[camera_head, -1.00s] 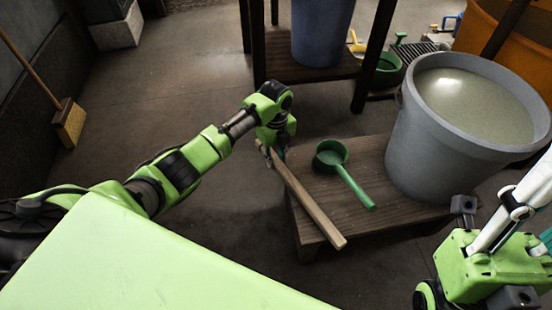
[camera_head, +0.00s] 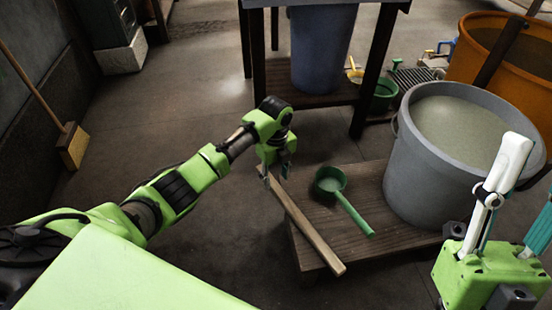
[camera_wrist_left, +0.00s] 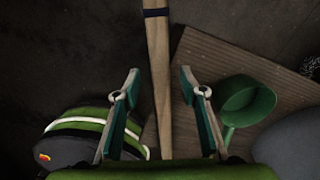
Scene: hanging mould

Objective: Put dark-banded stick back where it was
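The dark-banded stick (camera_head: 308,230) is long and pale, slanting along the left side of the low wooden table (camera_head: 365,240). Its dark band shows near the top of the left wrist view (camera_wrist_left: 156,13). My left gripper (camera_head: 276,170) is at the stick's far part. In the left wrist view its two fingers (camera_wrist_left: 158,82) are spread, one on each side of the stick, with gaps. I cannot tell whether the stick rests on the table edge. My right gripper (camera_head: 530,175) is at the right edge, with its fingers apart and nothing seen between them.
A green ladle (camera_head: 330,182) lies on the low table beside the stick, near a grey bucket (camera_head: 425,170) of liquid. A taller table (camera_head: 320,95) stands behind, and an orange tub (camera_head: 500,55) at the back right. A broom (camera_head: 72,145) leans left. Floor between is clear.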

